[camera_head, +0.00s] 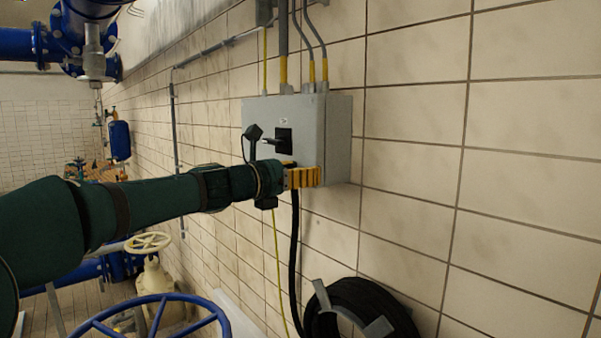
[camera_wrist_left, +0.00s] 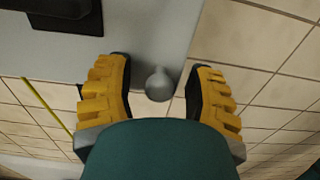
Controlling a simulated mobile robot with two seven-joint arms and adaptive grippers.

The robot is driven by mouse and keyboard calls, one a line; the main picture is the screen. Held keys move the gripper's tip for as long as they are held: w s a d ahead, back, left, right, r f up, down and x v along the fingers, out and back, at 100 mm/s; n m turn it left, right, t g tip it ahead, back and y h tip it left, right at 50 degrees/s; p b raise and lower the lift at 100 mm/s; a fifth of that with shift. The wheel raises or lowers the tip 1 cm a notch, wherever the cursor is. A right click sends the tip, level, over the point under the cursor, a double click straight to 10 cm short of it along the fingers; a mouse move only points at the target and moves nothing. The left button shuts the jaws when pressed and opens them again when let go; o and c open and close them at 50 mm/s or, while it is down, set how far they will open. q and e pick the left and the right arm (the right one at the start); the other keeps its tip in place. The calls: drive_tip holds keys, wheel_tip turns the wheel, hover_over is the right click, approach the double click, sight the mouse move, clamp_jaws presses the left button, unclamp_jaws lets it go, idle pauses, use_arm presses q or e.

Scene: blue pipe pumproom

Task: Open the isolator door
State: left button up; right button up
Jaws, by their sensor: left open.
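The isolator is a grey wall box (camera_head: 308,118) with its door shut and a black switch handle (camera_head: 283,141) on the front. In the left wrist view the grey door (camera_wrist_left: 130,30) fills the upper left, with the dark switch (camera_wrist_left: 60,12) at the corner. A small rounded grey knob (camera_wrist_left: 159,86) stands near the door's edge. My left gripper (camera_head: 303,177) has yellow fingers at the box's lower part. In the wrist view the open fingers (camera_wrist_left: 159,68) lie on either side of the knob, with gaps on both sides. My right gripper is out of view.
Conduits (camera_head: 283,45) rise from the box top. A black cable (camera_head: 294,250) hangs below it beside a coiled black hose (camera_head: 372,305) on the wall. A blue handwheel (camera_head: 205,308) and a cream valve (camera_head: 155,275) stand at lower left. The tiled wall right of the box is clear.

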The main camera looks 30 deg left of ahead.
use_arm(q)
clamp_jaws()
